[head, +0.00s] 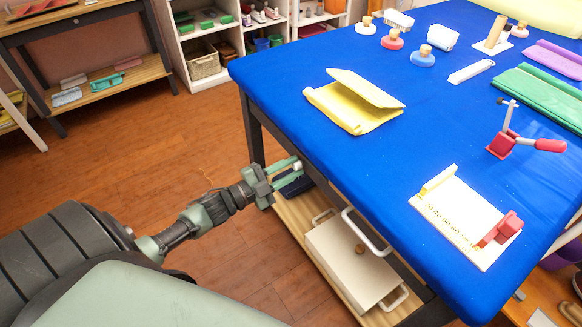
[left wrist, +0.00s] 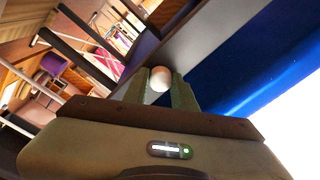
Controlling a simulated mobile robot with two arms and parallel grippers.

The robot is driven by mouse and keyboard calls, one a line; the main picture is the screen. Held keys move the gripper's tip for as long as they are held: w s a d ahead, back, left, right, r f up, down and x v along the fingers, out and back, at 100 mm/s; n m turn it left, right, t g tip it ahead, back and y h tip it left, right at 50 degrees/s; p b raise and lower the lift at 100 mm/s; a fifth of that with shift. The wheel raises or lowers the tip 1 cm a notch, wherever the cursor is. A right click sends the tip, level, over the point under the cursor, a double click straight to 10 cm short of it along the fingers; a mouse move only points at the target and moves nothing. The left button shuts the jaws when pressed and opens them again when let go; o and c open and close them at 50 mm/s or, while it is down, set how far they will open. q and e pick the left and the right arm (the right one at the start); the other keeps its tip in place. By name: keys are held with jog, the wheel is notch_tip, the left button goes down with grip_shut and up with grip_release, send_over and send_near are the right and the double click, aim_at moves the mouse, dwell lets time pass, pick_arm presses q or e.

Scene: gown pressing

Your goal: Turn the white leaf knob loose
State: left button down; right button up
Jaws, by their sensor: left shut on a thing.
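The white leaf knob (left wrist: 160,79) is a small round knob at the side of the blue-topped table (head: 455,130). In the left wrist view it sits between the two green fingers of my left gripper (left wrist: 160,92). In the head view my left gripper (head: 290,173) is at the table's near left edge, just below the top. Its fingers are closed around the knob (head: 297,167), which shows as a small pale spot. The knob's base is hidden. My right gripper is not in view.
A white box with handles (head: 345,262) stands on the low wooden shelf under the table. A yellow folded cloth (head: 350,108), a white board (head: 458,215) and a red clamp (head: 502,143) are on the top. Wooden floor (head: 160,150) is clear to the left.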

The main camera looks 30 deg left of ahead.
pick_arm(q)
jog(key=c, duration=1.1)
grip_release()
jog(key=shift+c, duration=0.2)
jog(key=shift+s, duration=0.1)
jog(key=shift+s+a+f, duration=0.1)
jog(key=shift+s+a, duration=0.1)
jog(key=shift+s, duration=0.15)
jog(key=v, duration=0.7)
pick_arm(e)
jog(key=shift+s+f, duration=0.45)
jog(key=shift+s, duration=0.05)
pick_arm(q)
jog(key=shift+w, duration=0.1)
